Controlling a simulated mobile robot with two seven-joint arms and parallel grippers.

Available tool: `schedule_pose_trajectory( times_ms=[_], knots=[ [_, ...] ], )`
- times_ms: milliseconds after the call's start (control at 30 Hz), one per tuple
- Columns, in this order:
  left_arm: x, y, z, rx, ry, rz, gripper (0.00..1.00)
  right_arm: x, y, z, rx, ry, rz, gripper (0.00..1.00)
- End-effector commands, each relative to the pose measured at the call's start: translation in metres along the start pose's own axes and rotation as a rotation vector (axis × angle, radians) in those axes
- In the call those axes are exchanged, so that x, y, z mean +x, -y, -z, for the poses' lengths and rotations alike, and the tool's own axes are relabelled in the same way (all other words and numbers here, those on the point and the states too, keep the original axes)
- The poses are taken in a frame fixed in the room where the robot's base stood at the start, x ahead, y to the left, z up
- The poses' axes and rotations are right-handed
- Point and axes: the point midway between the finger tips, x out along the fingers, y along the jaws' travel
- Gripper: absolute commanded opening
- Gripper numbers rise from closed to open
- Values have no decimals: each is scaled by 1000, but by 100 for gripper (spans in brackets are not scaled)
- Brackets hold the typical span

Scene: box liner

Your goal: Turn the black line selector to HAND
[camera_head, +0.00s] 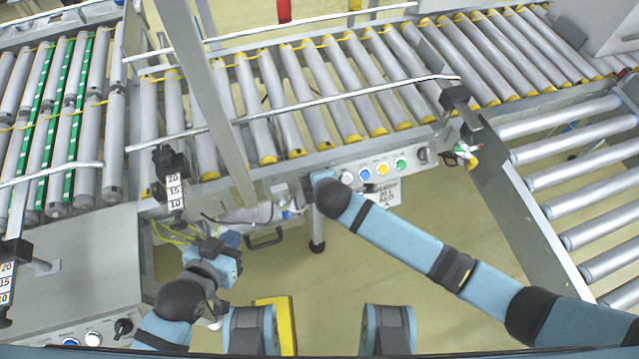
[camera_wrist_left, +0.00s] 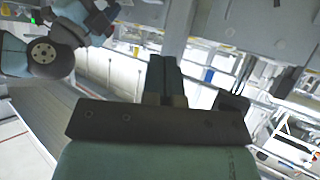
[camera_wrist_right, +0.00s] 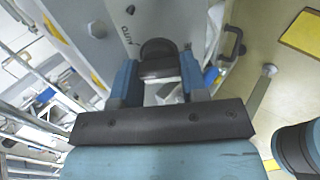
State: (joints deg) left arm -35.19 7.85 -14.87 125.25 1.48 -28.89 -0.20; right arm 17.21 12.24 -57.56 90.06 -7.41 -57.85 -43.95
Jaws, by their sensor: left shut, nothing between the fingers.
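The black selector (camera_wrist_right: 158,48) shows in the right wrist view as a round black knob on a grey panel, with dark lettering beside it, partly cut off. My right gripper (camera_wrist_right: 158,82) has its blue fingers apart, one on each side of the knob; whether they touch it I cannot tell. In the head view my right arm hides that gripper and the knob at the left end of the button panel (camera_head: 375,168). My left gripper (camera_head: 230,243) is low at the left in the head view, away from the panel. In the left wrist view its fingers (camera_wrist_left: 165,78) are together and empty.
White, blue, yellow and green (camera_head: 400,164) buttons and another dark knob (camera_head: 422,155) line the panel. A grey box (camera_head: 70,290) at the lower left has buttons and a black knob (camera_head: 123,327). Roller conveyors fill the back. The yellow floor in front is mostly clear.

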Motion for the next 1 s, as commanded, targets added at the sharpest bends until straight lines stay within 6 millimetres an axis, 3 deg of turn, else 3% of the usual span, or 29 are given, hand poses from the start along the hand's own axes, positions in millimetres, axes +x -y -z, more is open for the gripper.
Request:
schedule_pose_trajectory(
  times_ms=[367, 1000],
  knots=[
    [-8, 3, 9, 11, 18, 11, 0, -4, -3, -1, -89, 1, 2, 17],
    [-28, 3, 28, -49, 101, 25, 0, -4, -1, -1, -597, 1, 2, 17]
  ],
)
